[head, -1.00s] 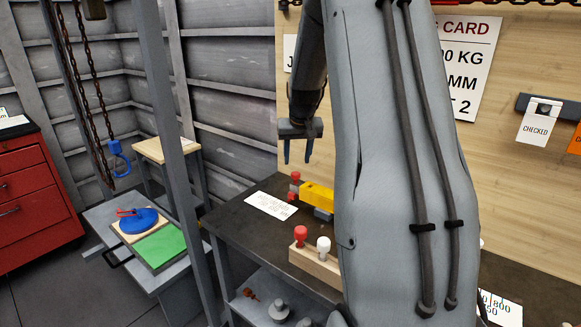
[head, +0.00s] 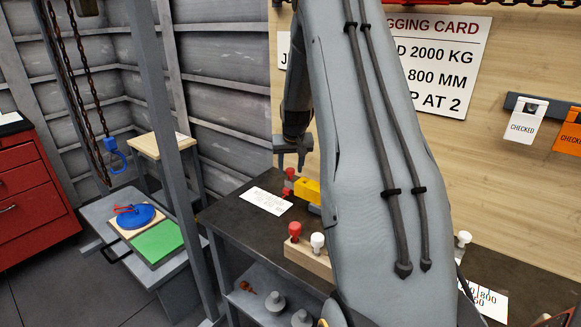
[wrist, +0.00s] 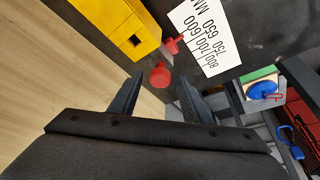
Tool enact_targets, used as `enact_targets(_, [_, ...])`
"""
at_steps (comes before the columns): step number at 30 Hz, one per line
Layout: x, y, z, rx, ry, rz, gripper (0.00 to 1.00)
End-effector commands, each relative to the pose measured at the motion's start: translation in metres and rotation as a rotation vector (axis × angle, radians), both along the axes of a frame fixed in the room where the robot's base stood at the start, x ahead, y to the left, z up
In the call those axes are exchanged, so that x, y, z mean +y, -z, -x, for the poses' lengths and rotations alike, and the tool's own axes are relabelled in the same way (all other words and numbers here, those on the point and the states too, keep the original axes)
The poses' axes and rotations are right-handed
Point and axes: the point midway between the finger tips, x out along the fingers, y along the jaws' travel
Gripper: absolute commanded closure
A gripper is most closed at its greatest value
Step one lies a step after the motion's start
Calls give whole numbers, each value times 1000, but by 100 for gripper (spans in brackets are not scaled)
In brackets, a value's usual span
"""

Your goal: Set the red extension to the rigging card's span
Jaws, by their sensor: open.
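The rigging card (head: 440,65) hangs on the wooden wall, partly behind my arm; it shows 2000 KG, 800 MM and an ending "P AT 2". A yellow beam (head: 308,190) lies on the dark bench, with red parts at its left end. In the wrist view the yellow beam (wrist: 118,25) has a red stub (wrist: 173,45) at its end and a round red knob (wrist: 160,76) beside it. A white scale card (wrist: 207,35) reads 800/700/600 and 750 650 MM. My gripper (wrist: 160,92) is open and empty, its fingers either side of the knob in this view; contact cannot be told.
A wooden block (head: 308,260) with a red and a white knob stands nearer on the bench (head: 235,215). My arm hides the beam's right part. A lower shelf holds grey weights. A cart (head: 105,207) with a blue disc and green pad stands left, near a hanging chain hook.

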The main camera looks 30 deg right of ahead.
Motion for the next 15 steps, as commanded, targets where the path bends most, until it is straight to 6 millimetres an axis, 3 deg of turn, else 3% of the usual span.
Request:
enact_targets(2, [0,0,0,0,0,0,60])
enact_targets(9, [0,0,0,0,0,0,100])
enact_targets(15, [1,0,-4,0,-1,0,100])
